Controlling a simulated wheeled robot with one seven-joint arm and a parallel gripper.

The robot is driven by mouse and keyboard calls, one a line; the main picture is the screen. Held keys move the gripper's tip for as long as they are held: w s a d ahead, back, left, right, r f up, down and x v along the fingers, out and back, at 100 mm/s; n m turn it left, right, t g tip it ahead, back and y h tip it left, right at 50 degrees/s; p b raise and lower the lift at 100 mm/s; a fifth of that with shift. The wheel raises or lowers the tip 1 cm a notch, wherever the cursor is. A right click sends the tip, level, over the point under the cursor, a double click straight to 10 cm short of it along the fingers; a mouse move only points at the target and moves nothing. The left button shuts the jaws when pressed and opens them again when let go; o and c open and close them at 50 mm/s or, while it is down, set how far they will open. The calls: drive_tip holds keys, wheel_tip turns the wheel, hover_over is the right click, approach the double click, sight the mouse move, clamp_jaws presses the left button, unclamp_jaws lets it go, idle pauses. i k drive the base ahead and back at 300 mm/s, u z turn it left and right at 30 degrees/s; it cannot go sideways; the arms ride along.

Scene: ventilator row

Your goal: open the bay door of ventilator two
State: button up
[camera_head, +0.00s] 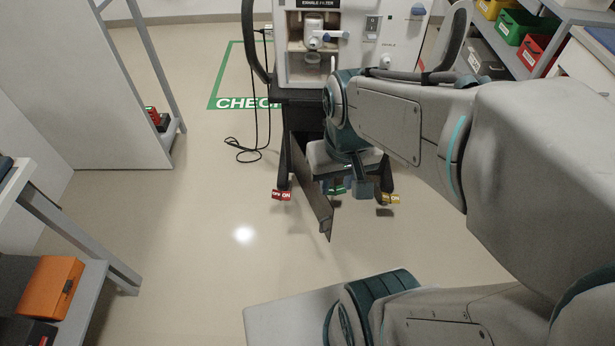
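A white ventilator (355,45) stands upright on a dark cart, with a label reading "EXHALE FILTER" at its top. No number on it can be read. Below it, a dark flat panel (312,190), apparently the bay door, stands swung out from the cart's left side toward me. My arm reaches in from the right, and my gripper (362,188) points down just right of the panel, in front of the cart. The arm hides much of the bay opening. The fingers are small and partly hidden, so I cannot tell their opening or whether they touch the panel.
Red (281,195) and yellow (389,198) tags sit at the cart's feet. A black cable (243,150) lies on the floor to its left. Shelving with coloured bins (517,27) stands right. A shelf with an orange case (50,287) stands left. Floor at centre-left is clear.

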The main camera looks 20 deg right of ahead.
sight(320, 205)
drive_tip(key=k, duration=0.35)
drive_tip(key=u, duration=1.5)
drive_tip(key=i, duration=0.95)
drive_tip(key=z, duration=2.05)
